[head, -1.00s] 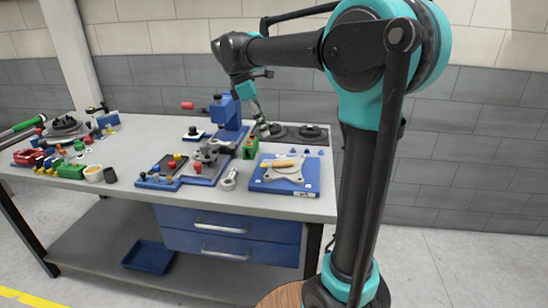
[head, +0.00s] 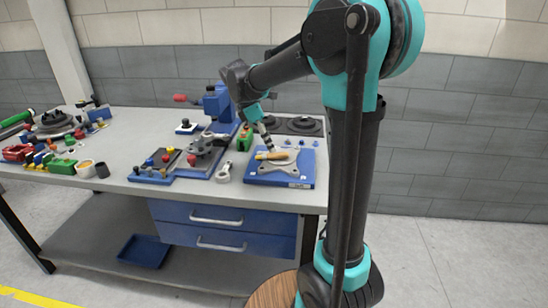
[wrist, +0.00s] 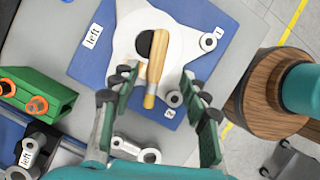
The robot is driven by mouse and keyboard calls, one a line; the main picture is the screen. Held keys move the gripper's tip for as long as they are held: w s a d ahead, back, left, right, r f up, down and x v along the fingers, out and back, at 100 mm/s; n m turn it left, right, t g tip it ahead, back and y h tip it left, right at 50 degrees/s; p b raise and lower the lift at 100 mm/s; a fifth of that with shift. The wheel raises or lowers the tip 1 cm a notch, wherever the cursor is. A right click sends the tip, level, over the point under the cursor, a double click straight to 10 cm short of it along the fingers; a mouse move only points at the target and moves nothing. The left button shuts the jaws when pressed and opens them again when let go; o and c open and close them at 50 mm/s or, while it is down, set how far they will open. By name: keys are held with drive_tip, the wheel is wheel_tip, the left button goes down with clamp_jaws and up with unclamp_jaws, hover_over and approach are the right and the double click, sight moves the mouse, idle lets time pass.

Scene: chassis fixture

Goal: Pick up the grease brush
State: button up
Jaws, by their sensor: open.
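In the head view the brush (head: 271,155) shows as a small tan bar on the board at the right of the bench. My gripper (wrist: 165,85) is open, with its fingers on either side of the brush in the wrist view, and nothing is between them but the brush below. In the head view my gripper (head: 268,143) is just above the board.
A green block with orange-rimmed holes (wrist: 36,95) stands left of the board. A grey ring-ended link (wrist: 136,150) lies in front of it. A blue press (head: 219,105) stands behind on the bench. Several coloured parts crowd the bench's left side.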

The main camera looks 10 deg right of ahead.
sight(272, 157)
drive_tip(key=x, duration=0.3)
drive_tip(key=shift+w+f, duration=0.3)
drive_tip(key=shift+f, duration=0.05)
drive_tip(key=shift+d+f, duration=0.3)
drive_tip(key=shift+f, duration=0.3)
drive_tip(key=shift+c, duration=0.2)
clamp_jaws()
